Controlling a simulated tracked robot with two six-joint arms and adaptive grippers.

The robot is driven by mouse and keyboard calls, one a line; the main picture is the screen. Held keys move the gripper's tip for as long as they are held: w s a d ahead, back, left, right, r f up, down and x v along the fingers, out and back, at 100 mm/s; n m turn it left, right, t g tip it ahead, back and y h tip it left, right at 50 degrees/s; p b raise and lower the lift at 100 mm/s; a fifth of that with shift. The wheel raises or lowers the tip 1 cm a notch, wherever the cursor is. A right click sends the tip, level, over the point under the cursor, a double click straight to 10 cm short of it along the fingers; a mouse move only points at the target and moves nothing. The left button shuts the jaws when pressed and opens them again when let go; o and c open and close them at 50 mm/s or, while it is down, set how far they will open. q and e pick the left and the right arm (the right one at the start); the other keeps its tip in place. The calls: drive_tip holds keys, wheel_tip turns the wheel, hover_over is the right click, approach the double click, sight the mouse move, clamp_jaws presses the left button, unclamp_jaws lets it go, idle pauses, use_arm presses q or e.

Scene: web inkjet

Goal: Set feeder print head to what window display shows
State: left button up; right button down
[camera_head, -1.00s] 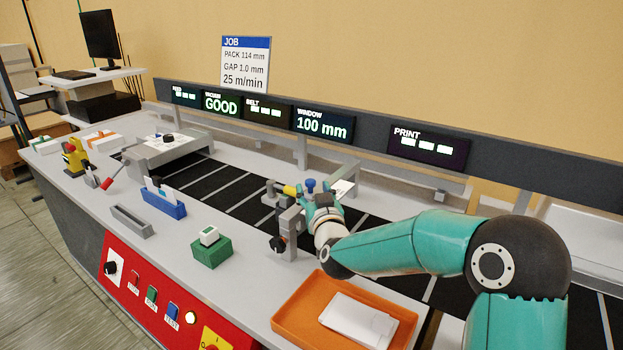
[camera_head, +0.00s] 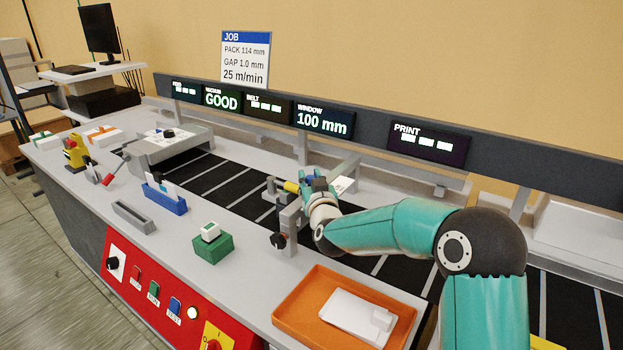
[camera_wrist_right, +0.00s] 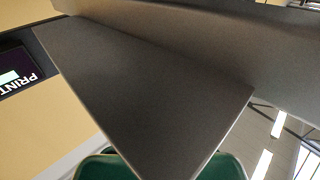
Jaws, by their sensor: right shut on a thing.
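The window display (camera_head: 322,121) reads 100 mm, in the row of displays behind the belt. The print display (camera_head: 428,142) shows only pale blocks. The feeder print head assembly with its grey bracket (camera_head: 290,216) and a dark knob (camera_head: 278,241) stands at the belt's near edge. My right gripper (camera_head: 316,182) is at the top of this assembly and is shut on a part of it, mostly hidden by the fingers. In the right wrist view, a large dark grey surface (camera_wrist_right: 150,90) fills the middle, above green finger edges. My left gripper is not in view.
An orange tray (camera_head: 290,313) with a white stack lies at the near right. A green block (camera_head: 212,250), a blue card holder (camera_head: 166,200) and a grey slotted piece (camera_head: 133,217) stand on the bench. Red control panel (camera_head: 140,310) is on the front. The job sign (camera_head: 246,60) hangs behind.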

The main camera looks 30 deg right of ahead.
drive_tip(key=shift+w+d+b, duration=0.3)
drive_tip(key=shift+d+b, duration=0.1)
drive_tip(key=shift+d, duration=0.3)
drive_tip(key=shift+w+d+b, duration=0.3)
drive_tip(key=shift+d+b, duration=0.05)
drive_tip(key=shift+d, duration=0.35)
drive_tip(key=c, duration=0.9)
unclamp_jaws()
drive_tip(key=shift+s, duration=0.1)
drive_tip(key=v, duration=1.2)
drive_tip(key=shift+a+f, duration=0.1)
